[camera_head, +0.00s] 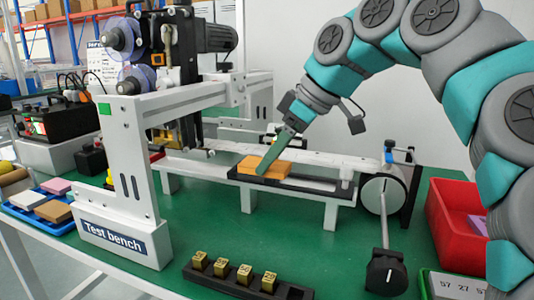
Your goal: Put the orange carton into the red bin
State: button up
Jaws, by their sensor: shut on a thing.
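The orange carton (275,164) is a small flat block lying at the black holder on the machine's white rail, in the middle of the head view. My gripper (265,168) reaches down from the upper right and is shut on the carton, covering part of it. The carton appears to rest at the holder; I cannot tell whether it is lifted clear. The red bin (448,235) stands on the green table at the right, partly hidden behind my arm. A purple block (479,224) shows inside it.
The white test bench frame (130,180) stands left of the carton. A blue tray (50,222) with several blocks is at the far left. A black rack (240,283) with several gold cubes lies in front. A roller and black knob (386,270) stand between carton and bin.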

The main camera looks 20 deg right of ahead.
jog(key=s, duration=0.8)
jog(key=shift+a+r+b, duration=0.15)
jog(key=shift+r+b, duration=0.2)
jog(key=shift+b, duration=0.05)
